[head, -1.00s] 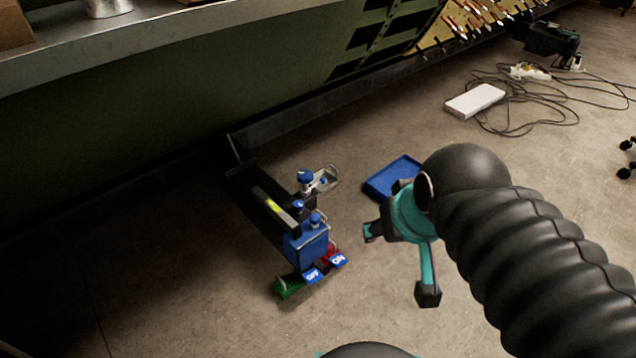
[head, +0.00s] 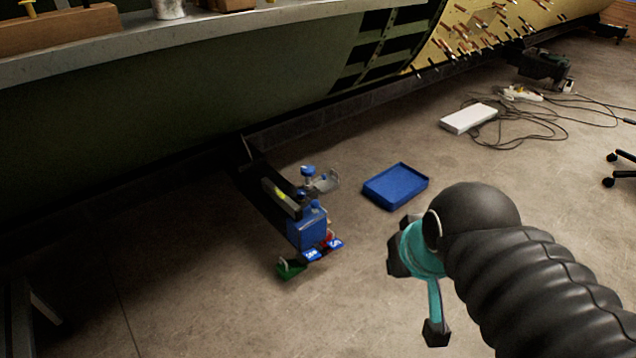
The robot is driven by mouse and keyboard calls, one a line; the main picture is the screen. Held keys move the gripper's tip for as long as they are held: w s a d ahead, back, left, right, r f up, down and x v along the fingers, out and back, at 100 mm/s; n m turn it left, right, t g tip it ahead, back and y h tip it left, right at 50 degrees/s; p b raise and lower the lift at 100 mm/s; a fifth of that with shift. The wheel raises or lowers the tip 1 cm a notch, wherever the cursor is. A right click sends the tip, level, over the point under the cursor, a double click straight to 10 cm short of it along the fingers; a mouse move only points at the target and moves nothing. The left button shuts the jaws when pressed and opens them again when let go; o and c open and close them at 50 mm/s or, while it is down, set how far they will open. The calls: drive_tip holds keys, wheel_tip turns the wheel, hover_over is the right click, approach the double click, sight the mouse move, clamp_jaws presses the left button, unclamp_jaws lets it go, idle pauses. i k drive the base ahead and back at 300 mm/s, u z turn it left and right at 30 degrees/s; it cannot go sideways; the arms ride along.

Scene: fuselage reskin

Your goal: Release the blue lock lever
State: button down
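A dark jack-like unit with a blue body (head: 306,229) stands on the floor left of centre in the head view. At its foot are two small blue lever plates with white lettering: the left plate (head: 312,254) and the right plate (head: 335,243). Their lettering is too small to read now. A green foot piece (head: 290,269) sits just left of them, and a red part shows between. My teal gripper (head: 416,296) is to the right of the unit, apart from it. Its black-tipped fingers are spread, with nothing seen between them.
A blue tray (head: 396,187) lies on the floor behind my gripper. A white box (head: 468,119) and loose cables lie farther back right. The green fuselage panel (head: 200,120) and its dark lower rail run behind the unit. Floor in front of the unit is clear.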

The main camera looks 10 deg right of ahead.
sight(323, 176)
drive_tip(key=u, duration=0.2)
drive_tip(key=i, duration=1.35)
drive_tip(key=z, duration=0.2)
